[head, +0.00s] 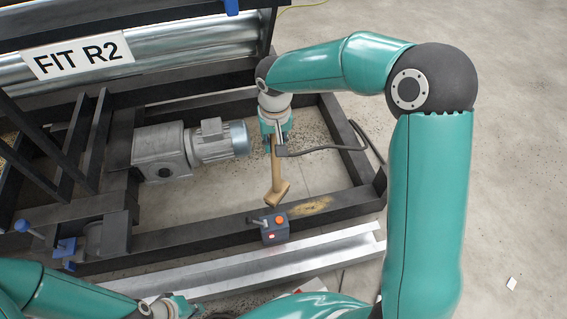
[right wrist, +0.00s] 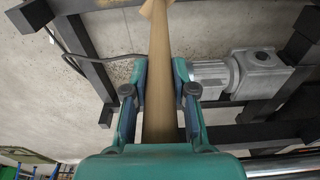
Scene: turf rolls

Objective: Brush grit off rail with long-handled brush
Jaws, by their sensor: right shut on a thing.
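My right gripper (head: 274,133) is shut on the wooden handle of the long-handled brush (head: 276,186). The brush hangs down, its head low near the dark front rail (head: 180,236); I cannot tell whether it touches. A tan patch of grit (head: 310,206) lies on that rail, just right of the brush head. In the right wrist view the handle (right wrist: 160,70) runs between the two fingers of the right gripper (right wrist: 160,92). My left gripper (head: 182,307) is low at the bottom edge, away from the brush, partly cut off; its jaws are unclear.
A grey motor with gearbox (head: 160,152) sits inside the dark frame. A control box (head: 275,229) with an orange button stands at the front rail. A silver channel (head: 230,270) lies in front. A dark cable (head: 330,147) loops beside the gripper. Open concrete floor lies right.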

